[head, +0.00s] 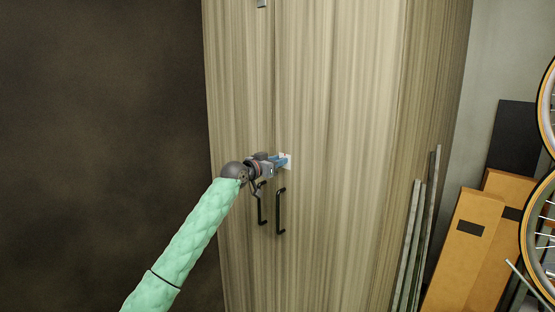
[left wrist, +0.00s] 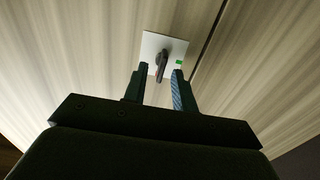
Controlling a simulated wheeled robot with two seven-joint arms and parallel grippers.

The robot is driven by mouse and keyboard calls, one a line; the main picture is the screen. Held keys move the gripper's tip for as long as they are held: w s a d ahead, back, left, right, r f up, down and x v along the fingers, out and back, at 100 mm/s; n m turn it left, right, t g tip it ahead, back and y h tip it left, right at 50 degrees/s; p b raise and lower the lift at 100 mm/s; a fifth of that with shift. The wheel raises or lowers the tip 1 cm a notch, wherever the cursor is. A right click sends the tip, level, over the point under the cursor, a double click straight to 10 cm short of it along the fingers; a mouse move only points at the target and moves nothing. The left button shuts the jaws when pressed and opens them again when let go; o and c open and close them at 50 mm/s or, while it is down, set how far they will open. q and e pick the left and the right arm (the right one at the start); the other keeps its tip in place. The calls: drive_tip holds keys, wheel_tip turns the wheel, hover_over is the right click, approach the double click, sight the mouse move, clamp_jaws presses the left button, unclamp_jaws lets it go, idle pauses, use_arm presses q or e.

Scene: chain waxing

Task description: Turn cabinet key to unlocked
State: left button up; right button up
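The cabinet (head: 340,80) is tall, with pale wood-grain doors, and fills the middle of the head view. A small light lock plate (head: 289,160) sits on its front, just above the black door handles. In the left wrist view the lock plate (left wrist: 150,44) has a dark key (left wrist: 163,62) in its middle and a small green mark at one edge. My left gripper (head: 282,162) is at the plate. In the left wrist view my left gripper's (left wrist: 160,78) fingers are apart, with the key between their tips and gaps showing. My right gripper is not in view.
Two black door handles (head: 281,211) hang just below my left gripper. Long thin boards (head: 413,245) lean at the cabinet's right side. Orange-brown boxes (head: 468,240) and bicycle wheels (head: 527,230) stand at the far right. A dark wall (head: 90,110) is at the left.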

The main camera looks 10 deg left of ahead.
use_arm(q)
drive_tip(key=shift+w, duration=0.1)
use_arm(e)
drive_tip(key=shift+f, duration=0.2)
use_arm(q)
clamp_jaws()
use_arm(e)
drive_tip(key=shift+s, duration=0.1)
use_arm(q)
drive_tip(key=shift+n, duration=0.4)
drive_tip(key=shift+w+a+f+n+p, duration=0.15)
drive_tip(key=shift+n+p, duration=1)
drive_tip(key=shift+n, duration=1.75)
drive_tip(key=shift+w+a+f+n+p, duration=0.2)
drive_tip(key=shift+n+p, duration=0.95)
drive_tip(key=shift+n, duration=1.75)
drive_tip(key=shift+a+f+n+p, duration=0.2)
drive_tip(key=shift+n+p, duration=0.95)
drive_tip(key=shift+n, duration=1.75)
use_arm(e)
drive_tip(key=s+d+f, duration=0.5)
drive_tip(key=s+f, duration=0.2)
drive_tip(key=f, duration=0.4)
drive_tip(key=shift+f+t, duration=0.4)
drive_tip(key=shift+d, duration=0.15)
